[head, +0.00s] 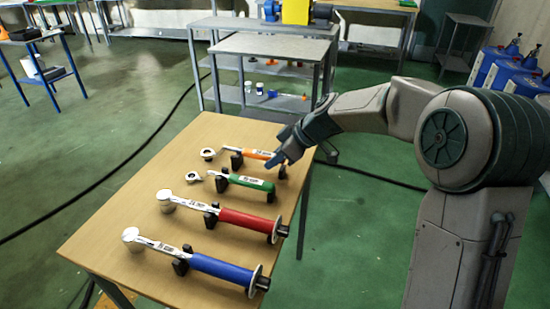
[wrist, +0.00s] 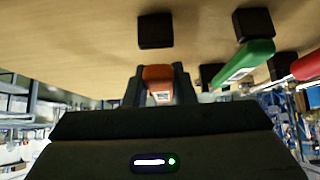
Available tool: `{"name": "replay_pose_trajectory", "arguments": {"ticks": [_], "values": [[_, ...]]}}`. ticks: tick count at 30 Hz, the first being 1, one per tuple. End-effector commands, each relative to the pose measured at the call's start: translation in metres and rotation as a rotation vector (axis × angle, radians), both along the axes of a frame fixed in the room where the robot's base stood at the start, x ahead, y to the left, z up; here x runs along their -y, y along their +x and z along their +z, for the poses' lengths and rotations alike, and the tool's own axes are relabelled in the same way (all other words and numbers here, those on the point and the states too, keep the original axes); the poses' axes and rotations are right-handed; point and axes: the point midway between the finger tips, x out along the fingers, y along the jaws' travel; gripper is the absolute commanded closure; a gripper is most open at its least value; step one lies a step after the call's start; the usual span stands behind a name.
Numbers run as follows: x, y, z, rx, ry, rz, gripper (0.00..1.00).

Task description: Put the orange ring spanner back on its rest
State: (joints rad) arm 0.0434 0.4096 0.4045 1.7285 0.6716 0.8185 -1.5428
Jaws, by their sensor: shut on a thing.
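The orange ring spanner (head: 257,154) is at the far end of the wooden table, with its metal ring head (head: 208,154) pointing left. My gripper (head: 275,161) is shut on its orange handle near the right end. The handle also shows between the fingers in the wrist view (wrist: 158,78). Its rest has two black blocks, a left one (head: 237,161) and a right one (head: 281,172). In the wrist view a black block (wrist: 155,31) lies in line with the handle, with bare table showing between them. Whether the spanner touches the blocks is unclear.
A green spanner (head: 245,182), a red tool (head: 245,220) and a blue tool (head: 220,268) lie on black blocks nearer the front of the wooden table (head: 130,205). The green one is close to my gripper. A grey shelf table (head: 265,45) stands behind.

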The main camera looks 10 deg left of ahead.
Motion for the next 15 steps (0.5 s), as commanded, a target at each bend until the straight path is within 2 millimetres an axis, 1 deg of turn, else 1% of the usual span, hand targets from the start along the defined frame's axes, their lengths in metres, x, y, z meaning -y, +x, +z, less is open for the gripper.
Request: {"name": "replay_pose_trajectory", "arguments": {"ticks": [15], "values": [[0.0, 0.0, -0.014, 0.002, 0.001, 0.0, 1.0]]}}
